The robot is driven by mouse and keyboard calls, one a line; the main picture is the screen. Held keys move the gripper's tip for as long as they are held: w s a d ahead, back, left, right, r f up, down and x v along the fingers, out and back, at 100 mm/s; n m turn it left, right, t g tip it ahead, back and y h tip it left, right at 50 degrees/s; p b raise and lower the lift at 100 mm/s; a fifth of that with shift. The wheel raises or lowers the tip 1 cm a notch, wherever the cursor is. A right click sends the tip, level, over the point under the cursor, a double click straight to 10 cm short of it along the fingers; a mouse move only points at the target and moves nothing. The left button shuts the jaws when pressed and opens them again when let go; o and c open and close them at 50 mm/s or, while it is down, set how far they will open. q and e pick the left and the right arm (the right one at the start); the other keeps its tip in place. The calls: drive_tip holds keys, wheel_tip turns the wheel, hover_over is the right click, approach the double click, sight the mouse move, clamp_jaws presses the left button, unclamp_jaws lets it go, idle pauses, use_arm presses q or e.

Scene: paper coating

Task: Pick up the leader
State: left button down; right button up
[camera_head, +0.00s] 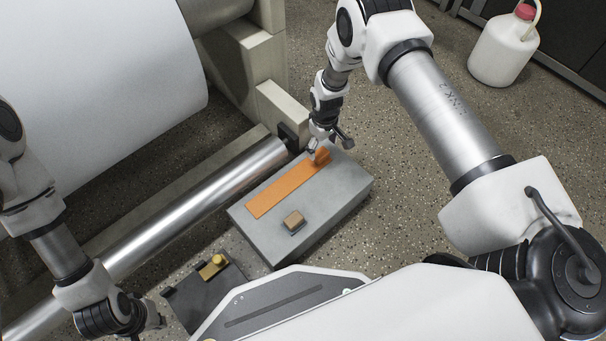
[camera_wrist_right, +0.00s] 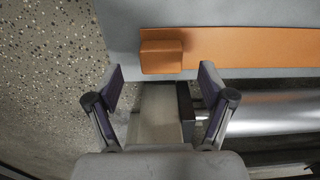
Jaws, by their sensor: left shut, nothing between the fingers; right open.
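The leader appears to be a flat orange strip (camera_head: 280,191) lying on a grey box (camera_head: 345,185), with a raised orange block (camera_head: 322,156) at its far right end. In the right wrist view the strip (camera_wrist_right: 250,47) runs off to the right, and its block (camera_wrist_right: 161,56) shows just beyond the fingertips. My right gripper (camera_wrist_right: 160,82) is open and empty, close to the block. In the head view the right gripper (camera_head: 325,148) is over the box's far end and partly covers the block. My left gripper (camera_head: 150,322) is shut and empty at the lower left.
A small tan block (camera_head: 293,220) sits on the box near its front edge. A shiny metal roller (camera_head: 190,200) runs along the box's left side, below a large white paper roll (camera_head: 100,60). A dark plate with a yellow piece (camera_head: 213,266) lies below. A white jug (camera_head: 503,50) stands at upper right.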

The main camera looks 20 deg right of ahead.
sight(321, 153)
wheel_tip(321, 153, down, 5)
drive_tip(key=shift+w+a+r+b, duration=0.1)
drive_tip(key=shift+r+b, duration=0.1)
drive_tip(key=shift+b, duration=1)
drive_tip(key=shift+r, duration=0.2)
drive_tip(key=c, duration=1.3)
